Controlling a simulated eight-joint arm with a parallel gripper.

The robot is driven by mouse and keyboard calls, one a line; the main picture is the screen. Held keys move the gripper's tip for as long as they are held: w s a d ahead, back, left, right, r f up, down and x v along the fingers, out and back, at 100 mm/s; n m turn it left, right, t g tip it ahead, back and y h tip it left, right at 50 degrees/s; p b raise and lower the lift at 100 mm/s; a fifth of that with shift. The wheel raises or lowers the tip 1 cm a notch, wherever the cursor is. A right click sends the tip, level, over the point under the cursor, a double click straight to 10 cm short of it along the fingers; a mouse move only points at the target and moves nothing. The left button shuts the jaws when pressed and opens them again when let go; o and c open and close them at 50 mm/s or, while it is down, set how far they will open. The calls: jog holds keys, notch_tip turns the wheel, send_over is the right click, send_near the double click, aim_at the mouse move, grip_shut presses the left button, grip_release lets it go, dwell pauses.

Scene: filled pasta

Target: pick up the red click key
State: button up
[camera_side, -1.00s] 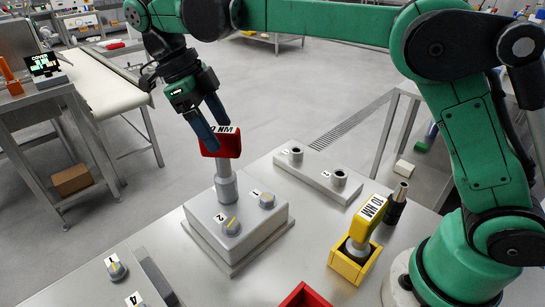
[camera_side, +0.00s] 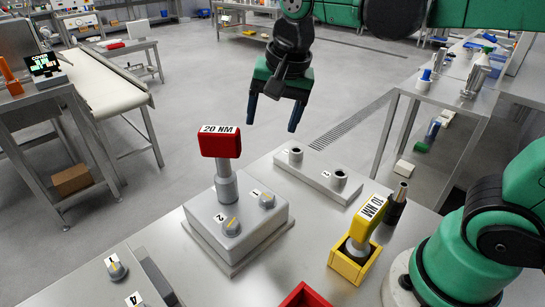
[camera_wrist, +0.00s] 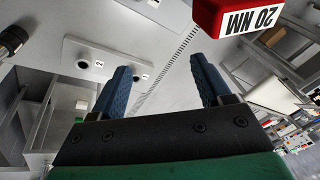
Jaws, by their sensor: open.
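The red click key (camera_side: 220,147), labelled 20 NM, stands upright with its grey shaft in a grey block on the table. Its red head also shows at the top of the wrist view (camera_wrist: 213,20), to the right of the fingers. My gripper (camera_side: 272,122) is open, with blue fingers pointing down. It is empty, to the right of the red head and apart from it. In the wrist view, nothing is between the fingertips (camera_wrist: 161,66).
A yellow key (camera_side: 370,215) labelled 10 NM stands in a yellow holder at the right. The grey block (camera_side: 255,235) has numbered knobs. A grey strip with two sockets (camera_side: 318,177) lies behind. A red box (camera_side: 303,296) is at the front edge.

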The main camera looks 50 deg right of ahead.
jog(key=s+d+f+n+t, duration=0.3)
jog(key=s+f+n+t, duration=0.1)
jog(key=n, duration=0.5)
jog(key=shift+s+f+n, duration=0.2)
jog(key=shift+f+n, duration=0.1)
jog(key=shift+f, duration=0.3)
notch_tip(320, 180, up, 12)
jog(key=n+g+y, duration=0.2)
jog(key=n+g, duration=0.2)
jog(key=n, duration=0.4)
send_over(220, 129)
jog(key=shift+s+d, duration=0.35)
jog(key=shift+s, duration=0.05)
jog(key=shift+g, duration=0.3)
notch_tip(220, 129, down, 5)
jog(key=shift+a+r, duration=0.1)
jog(key=shift+r, duration=0.05)
jog(key=shift+x, duration=2.95)
